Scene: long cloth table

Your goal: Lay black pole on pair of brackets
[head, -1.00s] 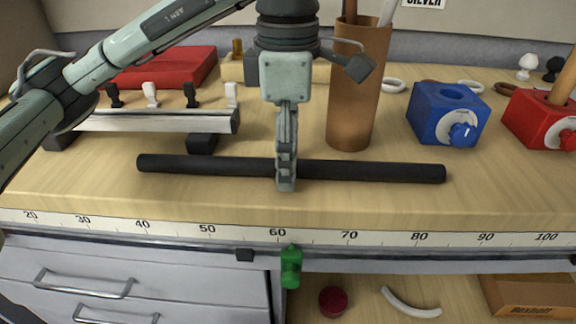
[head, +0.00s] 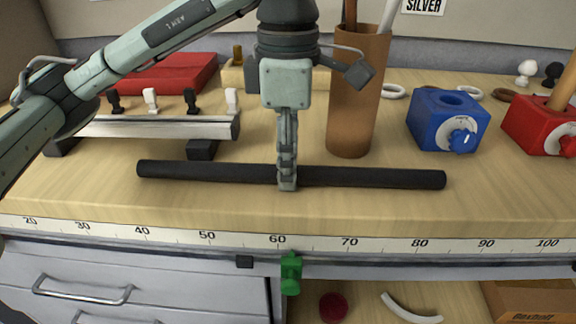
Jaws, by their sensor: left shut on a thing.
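The black pole (head: 220,173) lies lengthwise across the front part of the table, nearly level in the head view. My left gripper (head: 288,182) points down over the pole's middle and is shut on it. The pole looks at or very near the table top; I cannot tell if there is a small gap. Two dark blocks, at left (head: 62,146) and right (head: 202,150), show under a silver rail (head: 150,127) behind the pole's left part. I cannot tell whether they are the brackets. My right gripper is not in view.
A tall brown cup (head: 355,110) with tools stands behind the pole. A blue block with a knob (head: 445,118) and a red block (head: 535,122) are at the right. A ruler strip (head: 385,243) and green clip (head: 291,272) mark the front edge. Table right of the pole is clear.

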